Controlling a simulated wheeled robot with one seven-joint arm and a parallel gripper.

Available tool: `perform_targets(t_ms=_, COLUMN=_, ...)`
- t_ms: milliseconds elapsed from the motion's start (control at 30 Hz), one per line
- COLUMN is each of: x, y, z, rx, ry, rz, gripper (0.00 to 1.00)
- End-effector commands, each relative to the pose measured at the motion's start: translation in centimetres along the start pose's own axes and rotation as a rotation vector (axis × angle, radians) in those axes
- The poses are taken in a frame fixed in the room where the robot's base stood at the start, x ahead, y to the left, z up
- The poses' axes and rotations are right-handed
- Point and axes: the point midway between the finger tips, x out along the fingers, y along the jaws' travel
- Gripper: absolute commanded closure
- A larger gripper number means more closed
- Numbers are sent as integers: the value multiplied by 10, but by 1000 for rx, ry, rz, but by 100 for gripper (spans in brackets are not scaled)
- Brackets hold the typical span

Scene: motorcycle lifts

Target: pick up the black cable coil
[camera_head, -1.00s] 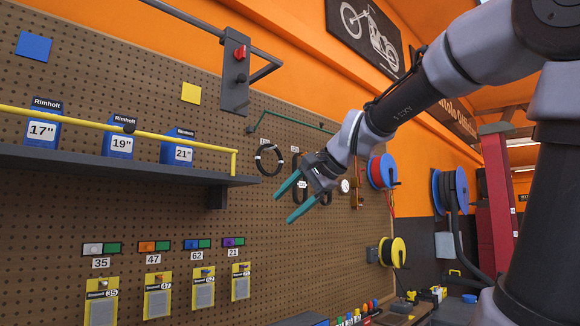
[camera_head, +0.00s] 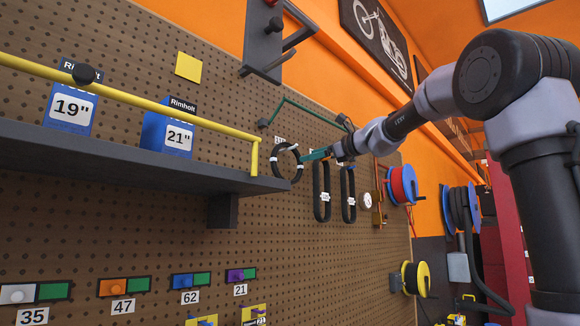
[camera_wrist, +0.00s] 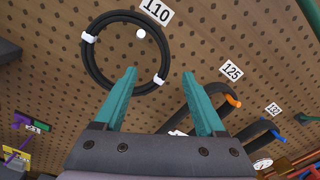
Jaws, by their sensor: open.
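The black cable coil (camera_head: 273,163) is a round loop with white ties, hanging flat against the pegboard. It also shows in the wrist view (camera_wrist: 91,61), on a white peg below a "110" label. My gripper (camera_head: 306,156) is at the right side of the coil in the head view, its teal fingers partly hidden there.
Two long black loops (camera_head: 317,190) and (camera_head: 353,195) hang close to the right of the coil. A dark shelf (camera_head: 120,158) with a yellow rail (camera_head: 150,103) and blue boxes juts out at left. A green bar (camera_head: 300,106) is above. Cable reels (camera_head: 402,184) are farther right.

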Motion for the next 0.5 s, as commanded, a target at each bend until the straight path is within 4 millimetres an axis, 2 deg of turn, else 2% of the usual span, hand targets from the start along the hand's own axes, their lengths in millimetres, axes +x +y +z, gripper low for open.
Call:
perform_targets(t_ms=267, x=24, y=-1, z=3, rx=-2, ry=0, rz=1, gripper=27)
perform_targets(t_ms=500, x=59, y=-3, z=11, rx=-3, ry=1, rz=1, gripper=27)
